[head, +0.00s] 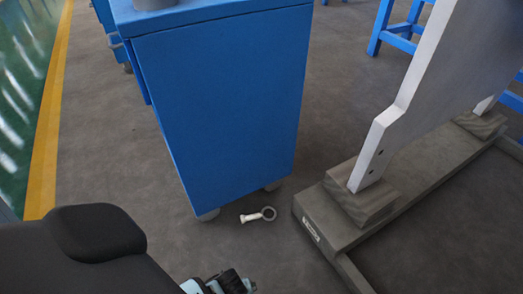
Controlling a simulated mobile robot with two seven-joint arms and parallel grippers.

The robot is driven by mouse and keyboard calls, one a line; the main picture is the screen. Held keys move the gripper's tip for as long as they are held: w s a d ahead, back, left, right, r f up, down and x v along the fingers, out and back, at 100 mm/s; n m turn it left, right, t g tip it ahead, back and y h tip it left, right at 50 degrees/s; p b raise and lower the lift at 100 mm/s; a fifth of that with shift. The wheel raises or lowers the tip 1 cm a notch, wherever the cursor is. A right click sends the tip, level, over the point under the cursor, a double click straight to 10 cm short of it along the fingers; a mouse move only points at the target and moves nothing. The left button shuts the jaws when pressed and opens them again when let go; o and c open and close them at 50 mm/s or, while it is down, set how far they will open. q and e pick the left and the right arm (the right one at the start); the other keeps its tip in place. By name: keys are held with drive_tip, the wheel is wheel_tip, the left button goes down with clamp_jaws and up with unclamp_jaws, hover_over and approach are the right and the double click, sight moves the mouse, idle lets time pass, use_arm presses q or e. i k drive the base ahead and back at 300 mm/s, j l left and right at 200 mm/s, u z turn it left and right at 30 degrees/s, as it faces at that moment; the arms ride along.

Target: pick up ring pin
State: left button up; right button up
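The ring pin (250,217) lies on the grey floor, just in front of the blue cabinet's lower right corner. It has a short pale shaft pointing left and a dark grey ring at its right end. My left gripper (228,284) shows only in part at the bottom edge, below the pin and apart from it. Its fingers are cut off or too unclear to tell open from shut. My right gripper is not in view.
A blue cabinet (225,100) on casters stands right behind the pin. To the right, a white panel (425,90) stands on a grey wooden base (325,220). A blue stool (385,40) is farther back. Floor between pin and gripper is clear.

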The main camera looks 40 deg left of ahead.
sight(244, 219)
drive_tip(key=i+j, duration=0.9)
drive_tip(key=i, duration=0.05)
